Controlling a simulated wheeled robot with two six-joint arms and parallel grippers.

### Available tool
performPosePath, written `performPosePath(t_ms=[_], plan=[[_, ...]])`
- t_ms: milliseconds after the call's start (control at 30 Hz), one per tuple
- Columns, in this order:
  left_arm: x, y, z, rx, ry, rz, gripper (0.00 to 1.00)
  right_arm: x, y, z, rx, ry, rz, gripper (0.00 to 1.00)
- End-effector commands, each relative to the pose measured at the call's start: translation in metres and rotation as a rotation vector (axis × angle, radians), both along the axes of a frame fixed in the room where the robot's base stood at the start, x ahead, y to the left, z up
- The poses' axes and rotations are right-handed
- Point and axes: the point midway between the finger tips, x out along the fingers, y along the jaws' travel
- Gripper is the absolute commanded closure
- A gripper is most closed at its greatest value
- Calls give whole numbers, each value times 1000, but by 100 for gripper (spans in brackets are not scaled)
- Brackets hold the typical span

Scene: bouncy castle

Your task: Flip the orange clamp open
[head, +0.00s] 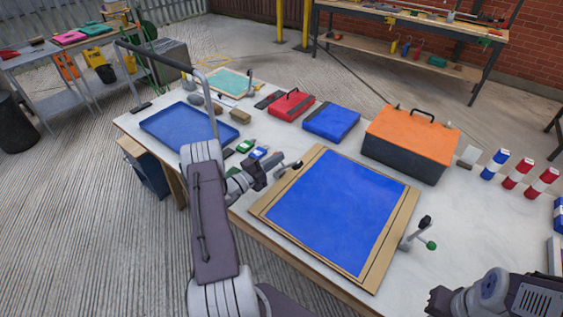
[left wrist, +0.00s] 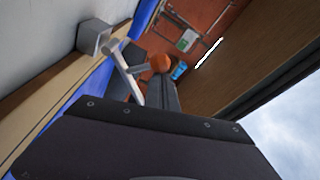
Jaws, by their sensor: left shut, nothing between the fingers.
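The blue panel (head: 335,205) lies in the wooden frame (head: 390,237). My right gripper (head: 440,299) is at the lower right, away from the clamp.
A second clamp with a green knob (head: 431,245) stands at the frame's right edge. A blue tray (head: 147,124), small bottles (head: 259,152) and an orange-lidded toolbox (head: 390,152) are on the white table (head: 460,215). Striped cans (head: 517,173) stand at right.

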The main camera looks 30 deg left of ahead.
Motion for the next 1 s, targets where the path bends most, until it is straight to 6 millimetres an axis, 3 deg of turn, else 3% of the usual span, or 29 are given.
performPosePath(t_ms=[400, 1000], plan=[[2, 23, -2, 4, -1, 0, 100, 0, 0, -6, 0, 0, 0, 100], [3, 30, -3, 3, 0, 0, 100, 0, 0, -8, 0, 0, 0, 100]])
